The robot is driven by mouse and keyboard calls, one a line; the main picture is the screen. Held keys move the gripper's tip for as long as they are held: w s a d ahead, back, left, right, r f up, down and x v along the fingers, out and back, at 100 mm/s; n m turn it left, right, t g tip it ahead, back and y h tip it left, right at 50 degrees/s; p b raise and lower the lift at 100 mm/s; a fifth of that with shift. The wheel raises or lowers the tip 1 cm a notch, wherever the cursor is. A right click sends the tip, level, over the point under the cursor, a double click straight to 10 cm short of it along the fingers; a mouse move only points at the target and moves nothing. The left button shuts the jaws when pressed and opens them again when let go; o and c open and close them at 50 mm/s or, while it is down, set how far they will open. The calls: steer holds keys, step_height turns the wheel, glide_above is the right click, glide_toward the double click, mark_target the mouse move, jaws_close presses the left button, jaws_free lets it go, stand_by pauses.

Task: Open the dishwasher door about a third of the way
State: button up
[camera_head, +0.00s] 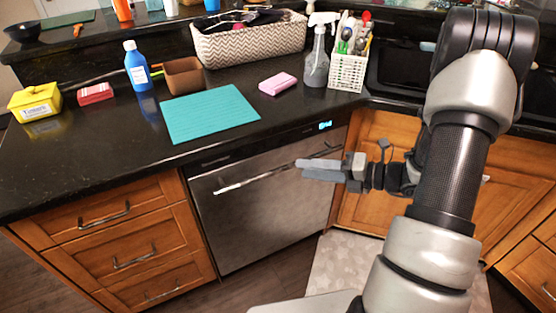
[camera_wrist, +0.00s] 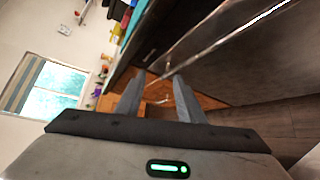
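The dishwasher (camera_head: 265,205) is a stainless steel front under the dark counter, and its door looks shut. Its long bar handle (camera_head: 250,181) runs across the upper part of the door; the bar also shows at upper right in the wrist view (camera_wrist: 222,38). My gripper (camera_head: 302,169) is in front of the door's upper right part, with its fingers pointing left along the handle. In the wrist view the two fingers (camera_wrist: 158,77) stand apart with nothing held.
Wooden drawers (camera_head: 125,245) stand left of the dishwasher and a wooden cabinet (camera_head: 365,205) right. A pale mat (camera_head: 345,262) lies on the floor at right. The counter holds a teal mat (camera_head: 210,112), a spray bottle (camera_head: 317,60) and a white caddy (camera_head: 348,72). Floor before the door looks clear.

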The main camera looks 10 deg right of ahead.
mark_target(286, 169)
steer(key=w+d+f+m+t+h+b, duration=0.15)
steer(key=d+f+m+t, duration=0.25)
steer(key=d+f+m, duration=0.5)
steer(key=shift+n+h, duration=0.3)
steer(key=shift+h, duration=0.05)
steer(key=b+x, duration=0.1)
steer(key=x, duration=0.5)
steer(key=s+a+b+x, duration=0.1)
steer(key=x, duration=0.5)
steer(key=b+x, duration=0.1)
steer(key=x, duration=0.6)
steer(key=shift+s+a+f, duration=0.2)
steer(key=shift+f, duration=0.15)
jaws_close()
